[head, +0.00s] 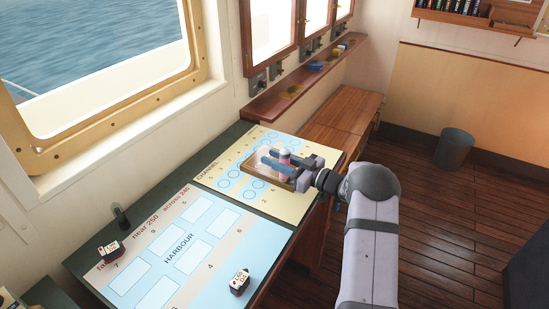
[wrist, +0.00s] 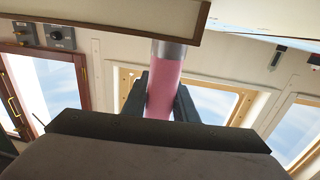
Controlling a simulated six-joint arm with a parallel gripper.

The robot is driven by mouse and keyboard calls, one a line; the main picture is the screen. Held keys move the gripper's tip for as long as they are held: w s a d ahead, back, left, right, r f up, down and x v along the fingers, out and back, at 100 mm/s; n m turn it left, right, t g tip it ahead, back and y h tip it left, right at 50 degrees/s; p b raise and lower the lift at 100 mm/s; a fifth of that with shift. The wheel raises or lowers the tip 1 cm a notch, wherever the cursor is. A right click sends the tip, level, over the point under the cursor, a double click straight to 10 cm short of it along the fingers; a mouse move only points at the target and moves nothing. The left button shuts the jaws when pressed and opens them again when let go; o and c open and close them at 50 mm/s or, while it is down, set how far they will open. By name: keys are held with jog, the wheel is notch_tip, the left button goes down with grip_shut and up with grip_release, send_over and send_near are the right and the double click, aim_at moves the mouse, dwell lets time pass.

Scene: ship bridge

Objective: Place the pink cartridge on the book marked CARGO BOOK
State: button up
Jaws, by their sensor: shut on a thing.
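My gripper (head: 278,161) is shut on the pink cartridge (head: 284,158), over the chart marked CHANNEL. In the wrist view the pink cartridge (wrist: 164,88) stands between the two dark fingers, with a silver end at the top of the picture. A shallow wooden tray (head: 254,172) lies around or under the cartridge in the head view; whether the cartridge touches it I cannot tell. A brown edge, perhaps the tray's, crosses the top of the wrist view. I cannot make out a book marked CARGO BOOK in either view.
The HARBOUR chart (head: 178,236) lies on the near desk, with two small marked blocks (head: 239,282) (head: 109,251) on it. A narrow wall ledge (head: 268,108) holds small yellow and blue things. A wooden bench (head: 335,112) is clear. A bin (head: 455,148) stands on the floor.

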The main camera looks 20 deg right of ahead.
jog(key=shift+f, duration=0.15)
jog(key=o, duration=1.1)
jog(key=shift+o, duration=0.2)
jog(key=shift+r, duration=0.2)
jog(key=b+v, duration=0.3)
jog(key=v, duration=0.9)
jog(key=shift+b, duration=0.35)
jog(key=shift+w, duration=0.1)
